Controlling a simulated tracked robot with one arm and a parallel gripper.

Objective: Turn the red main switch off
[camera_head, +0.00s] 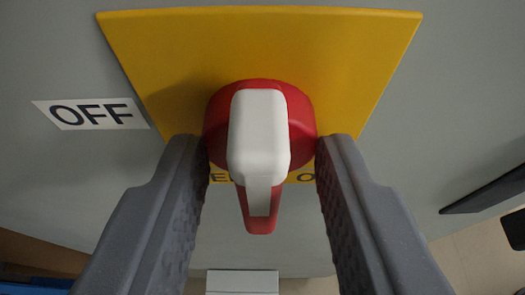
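The red main switch (261,226) is a round red knob with a light grey handle (259,135) across its front. It sits on a yellow plate (160,55) on a grey box face. The handle stands upright in the picture, its narrow red end pointing down. A white OFF label (91,114) is to the left of the plate. My gripper (260,160) is open, with one dark grey finger on each side of the switch. Gaps show between the fingers and the handle. The fingers cover part of the plate's lettering.
The grey box face (440,110) surrounds the plate. A light grey block (242,281) shows at the bottom centre. A dark bar-like part (485,193) sticks out at the right edge. A blue thing (35,280) is at the lower left.

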